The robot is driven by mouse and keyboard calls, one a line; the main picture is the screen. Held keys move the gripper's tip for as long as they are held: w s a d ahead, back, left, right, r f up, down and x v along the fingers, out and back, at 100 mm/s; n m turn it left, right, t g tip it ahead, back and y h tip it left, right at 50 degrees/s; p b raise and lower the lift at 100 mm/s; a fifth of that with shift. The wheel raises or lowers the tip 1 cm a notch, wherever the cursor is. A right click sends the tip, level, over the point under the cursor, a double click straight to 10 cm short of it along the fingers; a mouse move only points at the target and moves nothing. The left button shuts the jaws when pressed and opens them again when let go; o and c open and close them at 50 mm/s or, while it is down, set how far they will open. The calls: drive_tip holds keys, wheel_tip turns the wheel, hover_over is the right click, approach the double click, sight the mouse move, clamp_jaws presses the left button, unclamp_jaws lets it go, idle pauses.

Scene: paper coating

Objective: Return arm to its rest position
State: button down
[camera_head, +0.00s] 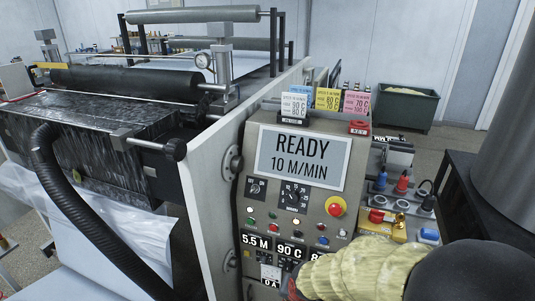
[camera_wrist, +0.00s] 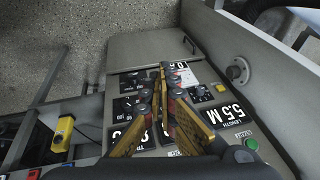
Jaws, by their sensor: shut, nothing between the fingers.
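My gripper (camera_wrist: 163,90) shows in the wrist view with its yellow-padded fingers together and nothing between them. It is over the control panel (camera_wrist: 145,65), among the white number displays; I cannot tell whether it touches the panel. In the head view my arm, in a pale yellow ribbed sleeve, comes in at the bottom right and covers the panel's lower right part. The panel (camera_head: 262,205) carries a screen (camera_head: 303,157) reading READY, 10 M/MIN, and displays of 5.5 M and 90 C. The gripper's fingers are mostly hidden there.
The coating machine with its dark roller (camera_head: 125,79) and black hose (camera_head: 75,210) stands to the left. A red emergency button (camera_head: 335,206) and a side shelf (camera_head: 398,205) with coloured connectors lie close to my arm. A dark green bin (camera_head: 405,106) stands behind on open floor.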

drive_tip(key=s+d+r+n+p, duration=0.1)
drive_tip(key=s+d+r, duration=0.3)
drive_tip(key=r, duration=0.6)
drive_tip(key=s+d+r+n+t+p, duration=0.1)
drive_tip(key=s+d+r, duration=0.3)
drive_tip(key=s+r, duration=0.4)
drive_tip(key=s+d+r+n+h+p, duration=0.1)
drive_tip(key=s+d+r+n, duration=0.1)
drive_tip(key=s+d+r, duration=0.2)
drive_tip(key=v, duration=0.8)
drive_tip(key=shift+w+d+r, duration=0.15)
drive_tip(key=shift+r, duration=0.1)
